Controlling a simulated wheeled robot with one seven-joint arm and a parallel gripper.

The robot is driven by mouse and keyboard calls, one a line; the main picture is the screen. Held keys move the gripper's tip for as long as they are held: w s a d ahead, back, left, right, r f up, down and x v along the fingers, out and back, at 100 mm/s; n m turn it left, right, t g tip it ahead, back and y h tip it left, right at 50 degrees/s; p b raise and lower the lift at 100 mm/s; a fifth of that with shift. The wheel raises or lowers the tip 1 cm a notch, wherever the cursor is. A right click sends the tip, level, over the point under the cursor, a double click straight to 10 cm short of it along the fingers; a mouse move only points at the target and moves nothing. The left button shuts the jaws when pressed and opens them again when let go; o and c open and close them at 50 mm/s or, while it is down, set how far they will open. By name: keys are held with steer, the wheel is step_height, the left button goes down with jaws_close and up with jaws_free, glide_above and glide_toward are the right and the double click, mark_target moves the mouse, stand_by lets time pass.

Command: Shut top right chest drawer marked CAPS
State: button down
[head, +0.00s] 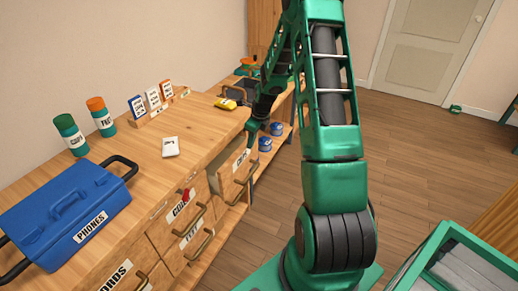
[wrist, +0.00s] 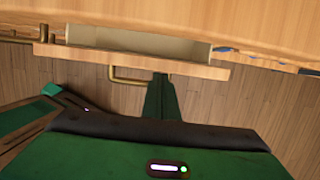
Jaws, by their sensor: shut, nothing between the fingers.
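The top right chest drawer (head: 238,166) stands partly open, its front panel out from the chest and its inside showing. Its label is small and partly hard to read. In the wrist view the drawer's wooden front (wrist: 135,61) crosses the upper part, with the open box behind it and a brass handle (wrist: 125,79) on its outer side. My gripper (head: 250,136) is shut and empty, close to the drawer front near its far end. In the wrist view the fingers (wrist: 160,80) point at the front, right beside the handle; I cannot tell whether they touch it.
A blue PHONES toolbox (head: 68,215), jars (head: 70,135), a card stand (head: 155,108) and a white card (head: 170,146) are on the chest top. Other drawers (head: 185,235) look closed. Blue tins (head: 265,143) sit on a shelf beyond. Open floor (head: 420,150) lies right.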

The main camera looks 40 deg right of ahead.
steer(key=shift+w+a, duration=0.3)
steer(key=shift+w, duration=0.3)
steer(key=shift+w+a, duration=0.25)
steer(key=shift+w, duration=0.35)
